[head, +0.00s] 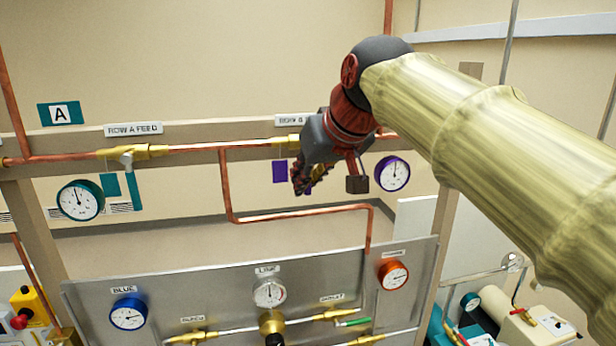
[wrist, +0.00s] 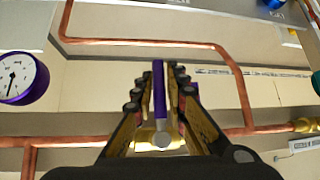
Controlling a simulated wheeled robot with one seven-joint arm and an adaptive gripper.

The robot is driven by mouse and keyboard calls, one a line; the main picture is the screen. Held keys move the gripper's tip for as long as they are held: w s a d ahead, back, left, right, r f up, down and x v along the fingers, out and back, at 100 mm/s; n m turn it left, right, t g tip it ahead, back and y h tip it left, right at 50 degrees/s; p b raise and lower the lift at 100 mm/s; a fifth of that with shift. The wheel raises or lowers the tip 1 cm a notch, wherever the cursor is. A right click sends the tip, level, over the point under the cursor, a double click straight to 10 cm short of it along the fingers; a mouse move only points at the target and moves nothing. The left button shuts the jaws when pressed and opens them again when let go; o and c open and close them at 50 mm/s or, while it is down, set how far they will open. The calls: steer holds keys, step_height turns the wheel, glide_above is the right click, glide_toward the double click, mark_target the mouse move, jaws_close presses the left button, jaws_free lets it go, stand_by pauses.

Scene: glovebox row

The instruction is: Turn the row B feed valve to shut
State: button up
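The row B feed valve shows in the wrist view as a brass body (wrist: 160,139) on the copper pipe, with a purple lever handle (wrist: 159,92) standing at right angles to the pipe in the picture. My gripper (wrist: 160,72) has one finger on each side of the handle, with a visible gap on both sides. In the head view my gripper (head: 306,180) points down in front of the pipe and hides most of the valve. The row B label (head: 292,120) is partly hidden behind my wrist.
A purple-rimmed gauge (head: 392,173) is right of my gripper. The row A valve (head: 127,154) with its teal handle is to the left. A bent copper pipe (head: 300,215) runs below, above a grey panel (head: 210,290) with gauges and small valves.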

steer(key=o, duration=0.3)
steer(key=shift+r, duration=0.1)
steer(key=shift+s+r, duration=0.1)
steer(key=shift+r, duration=0.1)
steer(key=v, duration=1.1)
steer(key=shift+s+d+r, duration=0.15)
steer(key=shift+s+d, duration=0.05)
